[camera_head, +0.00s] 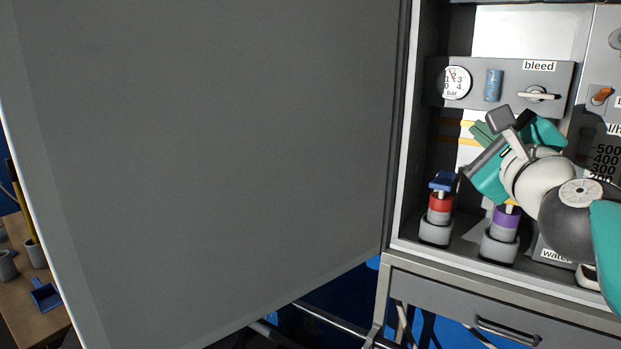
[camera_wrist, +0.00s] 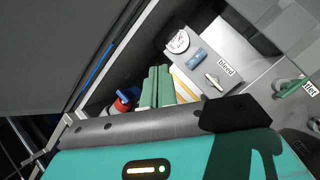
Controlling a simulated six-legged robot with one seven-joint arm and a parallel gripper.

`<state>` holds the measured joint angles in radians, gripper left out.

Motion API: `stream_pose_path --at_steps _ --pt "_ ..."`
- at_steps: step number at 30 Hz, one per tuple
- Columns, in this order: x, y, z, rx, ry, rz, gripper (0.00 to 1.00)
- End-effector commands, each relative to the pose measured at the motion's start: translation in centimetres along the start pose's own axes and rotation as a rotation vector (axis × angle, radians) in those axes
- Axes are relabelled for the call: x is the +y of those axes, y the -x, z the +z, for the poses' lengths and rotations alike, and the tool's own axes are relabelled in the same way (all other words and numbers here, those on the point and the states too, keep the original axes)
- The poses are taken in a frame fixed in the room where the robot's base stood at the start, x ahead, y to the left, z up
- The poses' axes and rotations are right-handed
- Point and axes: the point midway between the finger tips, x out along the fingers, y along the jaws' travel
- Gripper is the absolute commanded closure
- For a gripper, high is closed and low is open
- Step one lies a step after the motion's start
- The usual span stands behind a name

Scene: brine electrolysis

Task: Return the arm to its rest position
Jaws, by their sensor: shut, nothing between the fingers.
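My gripper (camera_head: 481,130) is at the right in the head view, inside the open cabinet. It is in front of the bleed panel's lower edge and above the red and purple fittings. In the wrist view its two green fingers (camera_wrist: 157,88) lie side by side, shut with nothing between them. My arm comes in from the right edge in the head view and hides part of the cabinet behind it. The gripper looks apart from the bleed panel (camera_head: 560,88), though the exact gap cannot be told.
A large grey door (camera_head: 210,150) stands open at left. The panel has a gauge (camera_head: 456,82), blue cylinder (camera_head: 494,85) and bleed handle (camera_head: 538,95). Below stand a red-ringed fitting with blue handle (camera_head: 440,205) and a purple-ringed fitting (camera_head: 505,222). A drawer (camera_head: 470,308) is underneath.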

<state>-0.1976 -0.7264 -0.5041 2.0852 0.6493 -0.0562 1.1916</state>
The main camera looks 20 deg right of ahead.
Motion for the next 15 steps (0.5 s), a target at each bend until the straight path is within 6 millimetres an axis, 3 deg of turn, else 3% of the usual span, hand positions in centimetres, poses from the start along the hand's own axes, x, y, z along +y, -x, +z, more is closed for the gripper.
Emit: stream_pose_path --at_steps 1,3,7,11,15 --pt "3.2 0.4 1.5 -0.039 0.141 0.087 1.0" --pt "7.7 1.2 3.3 -0.103 0.348 0.205 1.0" --pt "16.2 3.8 5.1 -0.246 0.74 0.423 1.0" --pt "24.2 7.8 5.0 -0.424 1.134 0.644 1.0" --pt "31.5 13.2 2.7 -0.662 1.541 0.893 1.0"
